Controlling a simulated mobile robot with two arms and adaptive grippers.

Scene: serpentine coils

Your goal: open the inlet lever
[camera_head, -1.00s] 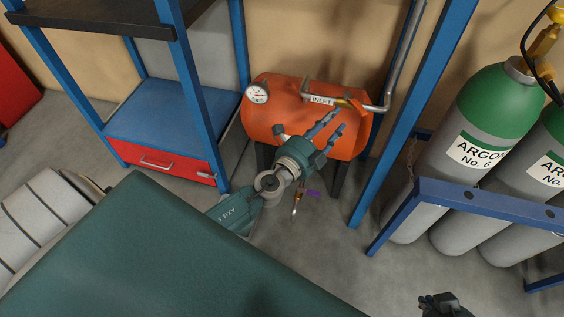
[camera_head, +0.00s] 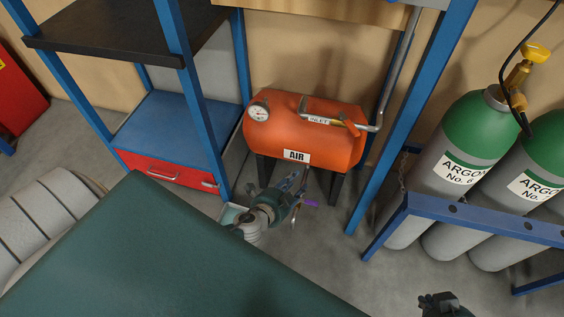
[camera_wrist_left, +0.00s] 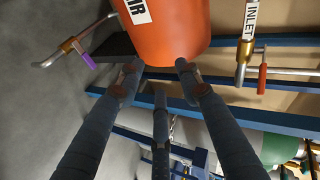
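The orange air tank (camera_head: 330,142) carries a pipe along its top with a white INLET label (camera_head: 318,120). The small red-orange inlet lever (camera_head: 350,127) sits right of the label, by a brass fitting. In the left wrist view the inlet lever (camera_wrist_left: 262,72) is at the right, apart from my fingers. My left gripper (camera_head: 298,180) is below and in front of the tank, lower than the lever. In the left wrist view my left gripper (camera_wrist_left: 160,75) has its three fingers spread, with nothing between them. My right gripper (camera_head: 438,303) shows only partly at the bottom edge; its fingers are unclear.
A purple-handled valve (camera_head: 309,203) hangs below the tank, close to my left gripper. A blue post (camera_head: 398,130) stands right of the tank, before argon cylinders (camera_head: 455,160). A blue shelf frame (camera_head: 192,105) stands left. A pressure gauge (camera_head: 259,111) is on the tank's left end.

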